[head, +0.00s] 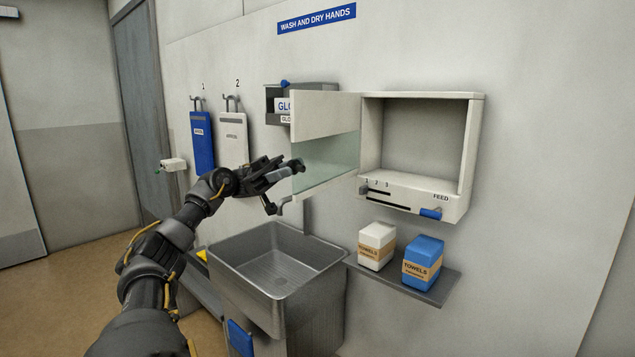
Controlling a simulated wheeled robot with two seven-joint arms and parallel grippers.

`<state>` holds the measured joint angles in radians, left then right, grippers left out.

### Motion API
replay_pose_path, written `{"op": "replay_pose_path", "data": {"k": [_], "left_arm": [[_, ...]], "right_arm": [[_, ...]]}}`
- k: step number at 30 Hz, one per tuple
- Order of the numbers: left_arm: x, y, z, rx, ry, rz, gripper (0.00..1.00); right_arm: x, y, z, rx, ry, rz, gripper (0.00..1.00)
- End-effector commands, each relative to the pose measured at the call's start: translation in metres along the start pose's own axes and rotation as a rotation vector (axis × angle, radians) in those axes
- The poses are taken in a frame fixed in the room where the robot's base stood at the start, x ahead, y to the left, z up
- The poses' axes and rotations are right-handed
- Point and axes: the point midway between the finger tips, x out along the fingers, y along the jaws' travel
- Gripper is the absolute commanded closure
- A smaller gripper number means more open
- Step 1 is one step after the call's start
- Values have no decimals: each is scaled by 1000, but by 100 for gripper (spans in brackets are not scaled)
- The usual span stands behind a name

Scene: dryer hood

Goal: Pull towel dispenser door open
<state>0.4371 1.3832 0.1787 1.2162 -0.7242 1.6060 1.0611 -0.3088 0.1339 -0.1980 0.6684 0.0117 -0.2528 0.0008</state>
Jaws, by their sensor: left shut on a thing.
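The towel dispenser (474,140) is a white box on the wall, and its inside looks empty. Its door (325,112), white above with a greenish clear pane below, is hinged on the box's left side and stands wide open, swung out to the left. My left gripper (290,174) is at the door's free edge, beside the clear pane, and is shut on the door there. The exact grip spot is partly hidden by the fingers. My right gripper is not in view.
A steel sink (272,262) lies below the door. A shelf (440,291) holds a white towel pack (376,246) and a blue one (423,262). A glove box holder (330,88) is behind the door. Blue (202,142) and white aprons (233,138) hang left.

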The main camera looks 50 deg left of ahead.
Motion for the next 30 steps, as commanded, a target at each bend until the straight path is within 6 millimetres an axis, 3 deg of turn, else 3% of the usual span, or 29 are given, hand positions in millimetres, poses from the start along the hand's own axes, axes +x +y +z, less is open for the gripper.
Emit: {"op": "replay_pose_path", "data": {"k": [12, 13, 17, 30], "left_arm": [[-4, 1, -2, -1, 0, 0, 100], [-3, 1, -2, -1, 0, 0, 70], [-2, 0, -1, -1, 1, 2, 53], [-11, -1, -1, -3, 2, 0, 51]], "right_arm": [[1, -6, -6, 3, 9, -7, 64], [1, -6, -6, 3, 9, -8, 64], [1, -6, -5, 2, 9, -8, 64], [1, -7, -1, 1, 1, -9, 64]]}}
